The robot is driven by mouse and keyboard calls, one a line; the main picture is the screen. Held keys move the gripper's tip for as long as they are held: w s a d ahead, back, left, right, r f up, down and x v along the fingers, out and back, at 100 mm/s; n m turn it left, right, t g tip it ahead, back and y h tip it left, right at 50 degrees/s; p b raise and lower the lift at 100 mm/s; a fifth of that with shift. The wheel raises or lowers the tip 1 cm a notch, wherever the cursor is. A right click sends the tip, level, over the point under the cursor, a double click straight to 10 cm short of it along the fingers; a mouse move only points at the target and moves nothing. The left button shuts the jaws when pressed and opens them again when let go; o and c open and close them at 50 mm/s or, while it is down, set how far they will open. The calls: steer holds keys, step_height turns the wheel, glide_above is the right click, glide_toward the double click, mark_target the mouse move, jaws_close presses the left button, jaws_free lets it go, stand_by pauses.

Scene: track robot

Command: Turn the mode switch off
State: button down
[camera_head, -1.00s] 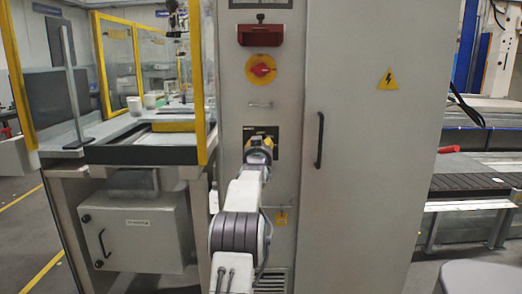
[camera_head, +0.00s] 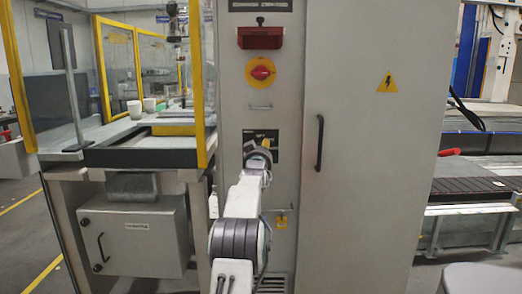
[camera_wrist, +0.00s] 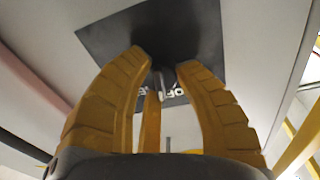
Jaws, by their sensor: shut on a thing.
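The mode switch's black plate (camera_head: 272,135) is on the grey cabinet front, largely behind my arm in the head view. In the wrist view the plate (camera_wrist: 110,38) fills the upper middle, with white lettering that seems to include "OF". My gripper (camera_wrist: 163,72) has its yellow fingers closed in at the plate, shut on the switch handle (camera_wrist: 158,82). Only a little of the handle shows between the fingertips, so I cannot tell which way it points. In the head view my gripper (camera_head: 264,144) is in front of the plate.
Above are a red rotary knob on a yellow disc (camera_head: 262,72), a red box (camera_head: 260,38) and a small metal handle (camera_head: 261,107). A black door handle (camera_head: 319,143) is to the right. A yellow-framed workstation (camera_head: 202,90) stands close at left.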

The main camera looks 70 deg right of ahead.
steer(key=shift+w+f, duration=0.1)
steer(key=shift+w, duration=0.05)
steer(key=c, duration=1.2)
jaws_free()
steer(key=shift+w, duration=0.15)
steer(key=o, duration=0.3)
steer(key=shift+s+a, duration=0.15)
steer(key=shift+s, duration=0.1)
steer(key=shift+v, duration=5.8)
steer(key=shift+w+a, duration=0.1)
